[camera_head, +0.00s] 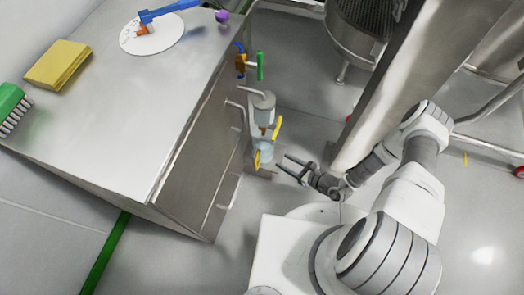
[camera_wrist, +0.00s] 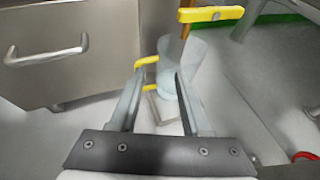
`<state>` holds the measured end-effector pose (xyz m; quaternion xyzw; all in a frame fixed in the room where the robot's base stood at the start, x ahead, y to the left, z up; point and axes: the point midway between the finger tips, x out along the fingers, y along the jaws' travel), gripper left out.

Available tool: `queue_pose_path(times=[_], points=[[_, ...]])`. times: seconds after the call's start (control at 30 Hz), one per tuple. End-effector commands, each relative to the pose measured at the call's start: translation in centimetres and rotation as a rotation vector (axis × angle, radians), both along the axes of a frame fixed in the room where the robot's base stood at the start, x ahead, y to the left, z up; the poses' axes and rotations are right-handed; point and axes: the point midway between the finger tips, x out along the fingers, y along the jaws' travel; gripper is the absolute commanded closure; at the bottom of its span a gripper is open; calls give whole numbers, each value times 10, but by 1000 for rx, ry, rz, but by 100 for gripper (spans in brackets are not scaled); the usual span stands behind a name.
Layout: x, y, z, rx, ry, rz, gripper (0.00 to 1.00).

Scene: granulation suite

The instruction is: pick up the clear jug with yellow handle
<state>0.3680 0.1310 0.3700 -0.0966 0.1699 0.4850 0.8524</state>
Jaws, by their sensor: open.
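The clear jug (camera_head: 265,150) is small and pale bluish in the head view, with its yellow handle (camera_head: 257,159) on the near-left side. It stands beneath a metal vessel beside the steel cabinet. My gripper (camera_head: 283,164) is open, just right of the jug and apart from it in this view. In the wrist view, the clear jug (camera_wrist: 192,52) shows beyond and partly between my open fingers (camera_wrist: 158,80), with the yellow handle (camera_wrist: 147,61) toward the left finger. The fingers hide part of the jug. I cannot tell whether they touch it.
A yellow lever (camera_wrist: 210,14) is above the jug. A metal vessel (camera_head: 264,108) and a green-handled valve (camera_head: 260,66) are beside the steel cabinet (camera_head: 195,165), whose bar handles (camera_wrist: 47,52) stick out. A brush (camera_head: 12,108) and yellow cloth (camera_head: 58,65) lie on top.

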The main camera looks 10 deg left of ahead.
Motion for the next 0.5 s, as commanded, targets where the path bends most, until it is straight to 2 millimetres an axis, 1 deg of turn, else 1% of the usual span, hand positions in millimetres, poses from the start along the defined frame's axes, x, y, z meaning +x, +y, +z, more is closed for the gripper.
queue_pose_path(times=[0.03,0.3,0.4,0.5], points=[[4,10,-7,2,-1,5,53],[32,57,-29,2,-2,6,53],[40,70,-35,0,-1,6,53],[45,78,-38,1,-2,4,53]])
